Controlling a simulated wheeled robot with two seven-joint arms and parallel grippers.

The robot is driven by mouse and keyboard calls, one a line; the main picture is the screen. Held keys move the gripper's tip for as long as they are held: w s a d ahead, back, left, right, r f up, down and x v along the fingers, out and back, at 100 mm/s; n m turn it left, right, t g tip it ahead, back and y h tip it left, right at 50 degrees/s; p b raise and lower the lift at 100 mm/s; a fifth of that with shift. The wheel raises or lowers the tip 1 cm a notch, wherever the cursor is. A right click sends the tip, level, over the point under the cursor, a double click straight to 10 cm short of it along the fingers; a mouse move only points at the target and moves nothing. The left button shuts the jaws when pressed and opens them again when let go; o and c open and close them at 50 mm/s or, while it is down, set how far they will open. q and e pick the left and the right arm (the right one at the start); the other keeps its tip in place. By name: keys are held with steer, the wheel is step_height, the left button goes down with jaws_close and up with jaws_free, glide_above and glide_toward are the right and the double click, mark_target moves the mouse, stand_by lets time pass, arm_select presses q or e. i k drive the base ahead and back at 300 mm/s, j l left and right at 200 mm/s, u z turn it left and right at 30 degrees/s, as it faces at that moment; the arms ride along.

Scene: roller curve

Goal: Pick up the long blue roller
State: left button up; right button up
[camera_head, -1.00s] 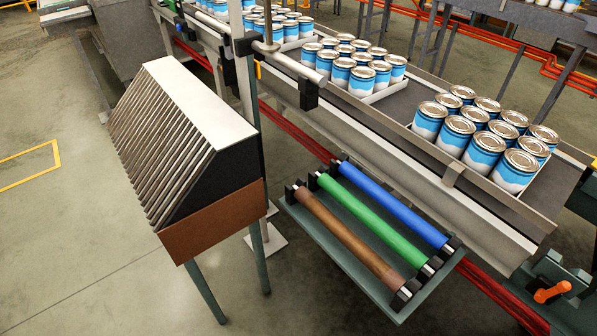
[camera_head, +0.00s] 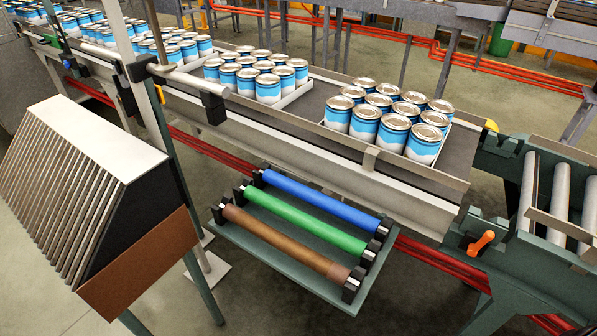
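The long blue roller (camera_head: 320,202) lies at the back of a low green tray (camera_head: 330,291), its ends resting in black holders. A green roller (camera_head: 305,222) lies in front of it and a brown roller (camera_head: 285,243) is nearest. All three lie parallel, slanting down to the right, below the edge of the conveyor. Neither of my grippers is in view.
The conveyor (camera_head: 290,148) with several blue-and-white cans (camera_head: 366,122) runs behind and above the tray. A slanted rack (camera_head: 90,190) on legs stands to the left. An orange handle (camera_head: 481,243) and bare metal rollers (camera_head: 558,195) are at the right. Floor is clear in front.

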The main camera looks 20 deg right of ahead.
mark_target(369, 224)
steer(key=l+u, duration=0.35)
steer(key=l, duration=0.35)
steer(key=l+u, duration=0.3)
steer(key=l, duration=0.45)
steer(key=k+l+u, duration=0.15)
steer(key=l+u, duration=0.2)
steer(key=l, duration=0.3)
